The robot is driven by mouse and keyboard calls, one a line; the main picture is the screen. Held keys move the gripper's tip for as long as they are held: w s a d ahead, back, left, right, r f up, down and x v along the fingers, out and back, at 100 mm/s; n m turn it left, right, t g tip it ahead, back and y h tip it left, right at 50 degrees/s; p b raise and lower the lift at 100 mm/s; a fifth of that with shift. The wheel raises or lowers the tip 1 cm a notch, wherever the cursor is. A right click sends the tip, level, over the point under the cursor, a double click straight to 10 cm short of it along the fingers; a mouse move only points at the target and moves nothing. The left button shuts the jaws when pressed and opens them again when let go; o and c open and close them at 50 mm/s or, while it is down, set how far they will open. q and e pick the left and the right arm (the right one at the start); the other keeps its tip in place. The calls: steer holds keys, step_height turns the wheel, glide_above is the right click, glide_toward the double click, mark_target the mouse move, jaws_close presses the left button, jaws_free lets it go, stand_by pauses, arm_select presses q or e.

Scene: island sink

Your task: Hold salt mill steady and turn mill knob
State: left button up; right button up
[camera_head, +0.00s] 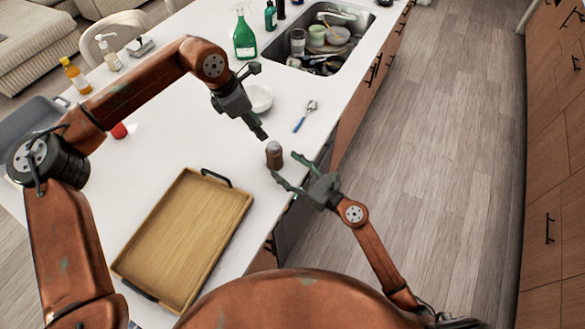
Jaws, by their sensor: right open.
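The salt mill (274,158), a small brown cylinder with a greyish top, stands upright on the white counter near its right edge. The top is the mill knob (273,147). My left gripper (264,136) points down from the upper left, its tips just above and beside the knob. Its fingers overlap in this view, so I cannot tell its opening or whether it touches the knob. My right gripper (287,171) is open at the lower right of the mill, with its fingers spread towards the body. I see no clear grip on the mill.
A wooden tray (185,240) with dark handles lies left of the mill. A white bowl (259,98) and a blue-handled spoon (304,117) lie behind it. A green spray bottle (244,38) stands by the sink (332,40), which is full of dishes.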

mark_target(274, 156)
steer(key=x, duration=0.6)
steer(key=shift+w, duration=0.1)
steer(key=shift+c, duration=0.5)
